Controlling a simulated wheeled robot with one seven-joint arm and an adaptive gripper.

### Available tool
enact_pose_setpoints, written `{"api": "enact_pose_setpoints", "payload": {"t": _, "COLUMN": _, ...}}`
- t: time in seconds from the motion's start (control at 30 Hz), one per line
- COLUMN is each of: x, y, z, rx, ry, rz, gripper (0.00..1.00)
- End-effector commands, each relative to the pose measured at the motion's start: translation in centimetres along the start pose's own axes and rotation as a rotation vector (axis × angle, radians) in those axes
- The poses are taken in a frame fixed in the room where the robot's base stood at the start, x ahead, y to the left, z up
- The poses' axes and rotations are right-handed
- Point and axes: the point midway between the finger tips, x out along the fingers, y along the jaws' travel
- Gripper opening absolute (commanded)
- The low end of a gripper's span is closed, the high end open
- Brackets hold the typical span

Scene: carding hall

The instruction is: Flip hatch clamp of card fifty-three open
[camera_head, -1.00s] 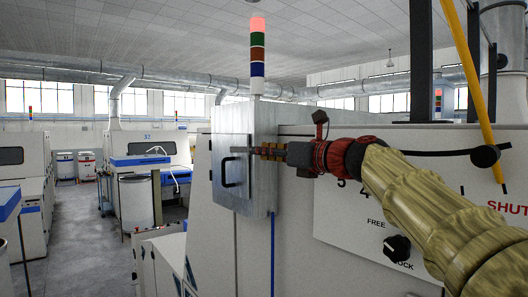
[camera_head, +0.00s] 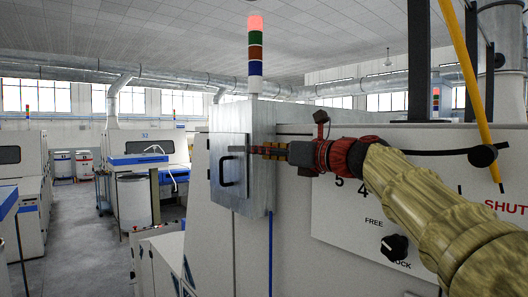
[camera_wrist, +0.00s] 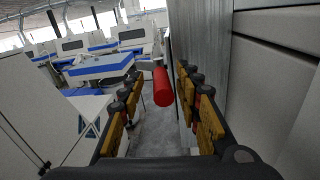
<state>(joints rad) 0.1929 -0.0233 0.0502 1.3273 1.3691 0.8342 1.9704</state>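My gripper (camera_head: 268,151) reaches in from the right in front of the grey metal box (camera_head: 258,185) on the near machine. In the wrist view my gripper (camera_wrist: 161,82) is open, its two yellow-and-black fingers well apart. A red cylinder (camera_wrist: 162,88), which looks like a clamp grip, shows between the fingertips with a gap on both sides. I cannot tell its depth relative to the tips. The box's door (camera_head: 230,145) has a black bar handle (camera_head: 233,171) and looks closed. The clamp is not clear in the head view, where the fingers cover that spot.
A signal tower (camera_head: 256,45) with its top lamp lit red stands behind the box. The white panel (camera_head: 350,215) with a FREE/LOCK knob (camera_head: 394,248) lies below my arm. A yellow bar (camera_head: 478,90) hangs at right. The aisle floor (camera_head: 75,235) at left is open.

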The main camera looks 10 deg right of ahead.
Motion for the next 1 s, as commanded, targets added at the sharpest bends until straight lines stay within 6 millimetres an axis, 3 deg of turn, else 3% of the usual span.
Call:
{"api": "enact_pose_setpoints", "payload": {"t": 0.17, "x": -0.7, "y": 0.0, "z": 0.0, "rx": 0.000, "ry": 0.000, "rz": -0.001, "gripper": 0.34}}
{"api": "enact_pose_setpoints", "payload": {"t": 0.6, "x": -6.8, "y": -0.1, "z": 0.0, "rx": 0.000, "ry": 0.000, "rz": -0.002, "gripper": 0.34}}
{"api": "enact_pose_setpoints", "payload": {"t": 1.0, "x": -7.5, "y": -0.1, "z": 0.0, "rx": 0.000, "ry": 0.000, "rz": 0.000, "gripper": 0.34}}
